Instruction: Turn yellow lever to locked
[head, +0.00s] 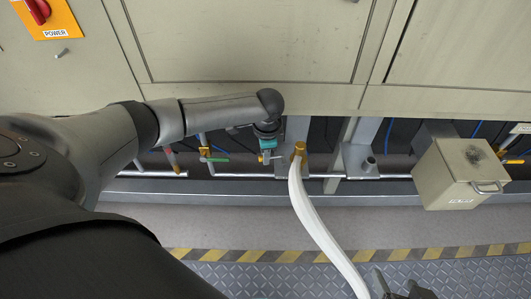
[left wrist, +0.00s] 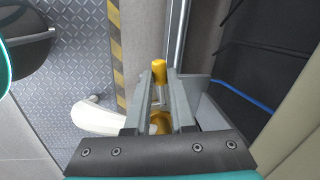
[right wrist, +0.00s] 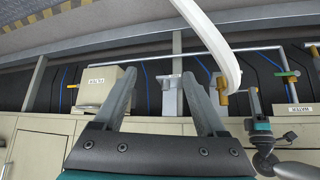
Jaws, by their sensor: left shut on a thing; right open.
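The yellow lever (left wrist: 159,71) shows in the left wrist view, its rounded yellow end sticking out between the fingertips. In the head view a small yellow part of it (head: 262,158) shows beside my left gripper (head: 267,153). My left gripper (left wrist: 160,98) is shut on the lever, and its fingers hide part of the handle. A brass fitting (left wrist: 160,122) shows behind the fingers. My right gripper (right wrist: 160,95) is open and empty, away from the lever. It also shows at the bottom of the head view (head: 400,287).
A white hose (head: 318,225) runs from a brass connector (head: 299,150) right of my left gripper. A green lever (head: 216,160) sits to its left on the pipe row. A grey box (head: 455,185) stands at the right. The striped floor edge (head: 290,256) is clear.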

